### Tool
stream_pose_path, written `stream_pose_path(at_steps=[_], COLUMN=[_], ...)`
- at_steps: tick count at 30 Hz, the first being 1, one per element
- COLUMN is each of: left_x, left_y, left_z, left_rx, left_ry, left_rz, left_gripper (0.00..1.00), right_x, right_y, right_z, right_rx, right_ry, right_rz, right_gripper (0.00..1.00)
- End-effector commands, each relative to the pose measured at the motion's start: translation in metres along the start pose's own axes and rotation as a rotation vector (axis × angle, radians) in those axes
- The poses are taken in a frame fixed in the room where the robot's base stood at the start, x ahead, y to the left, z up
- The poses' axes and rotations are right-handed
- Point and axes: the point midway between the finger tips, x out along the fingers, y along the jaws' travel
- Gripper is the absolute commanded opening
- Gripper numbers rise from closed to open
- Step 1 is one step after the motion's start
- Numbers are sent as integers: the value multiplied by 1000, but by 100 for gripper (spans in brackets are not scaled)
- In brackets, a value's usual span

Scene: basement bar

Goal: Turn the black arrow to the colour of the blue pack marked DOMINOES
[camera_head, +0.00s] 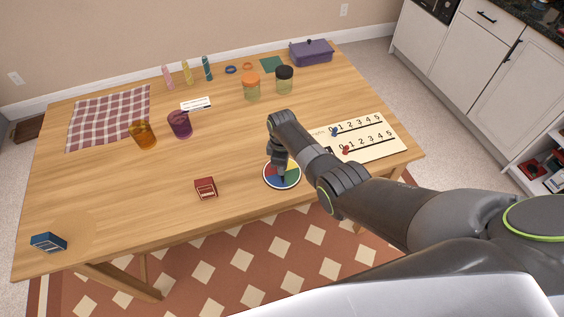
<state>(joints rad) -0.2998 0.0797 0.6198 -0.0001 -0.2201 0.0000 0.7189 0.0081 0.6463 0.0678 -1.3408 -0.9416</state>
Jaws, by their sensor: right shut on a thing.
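The blue pack (48,243) lies near the table's front left corner; its lettering is too small to read. A round spinner board (269,181) with coloured sectors, red, blue and green among them, and a pale rim lies near the front edge, right of centre. My right gripper (282,175) points down over the middle of this board and is shut on the black arrow, which the gripper largely hides. I cannot tell which colour the arrow points to. My left gripper is not in view.
A dark red pack (205,188) stands left of the board. A white score board (372,139) with numbers and pegs lies to the right, partly behind my arm. An orange cup (143,135), a purple cup (180,125) and two jars stand farther back. The front left table is mostly clear.

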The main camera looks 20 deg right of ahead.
Motion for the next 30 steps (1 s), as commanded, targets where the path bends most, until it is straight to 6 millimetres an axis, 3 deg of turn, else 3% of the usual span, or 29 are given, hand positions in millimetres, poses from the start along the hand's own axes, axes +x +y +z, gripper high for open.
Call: stream_pose_path(at_steps=[15,30], left_x=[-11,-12], left_y=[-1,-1], left_z=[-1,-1], left_rx=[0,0], left_ry=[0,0], left_rz=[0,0], left_gripper=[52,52], right_x=[-1,-1], right_y=[1,1], right_z=[0,0], right_rx=[404,527], right_ry=[-1,0], right_rz=[1,2], right_gripper=[0,0])
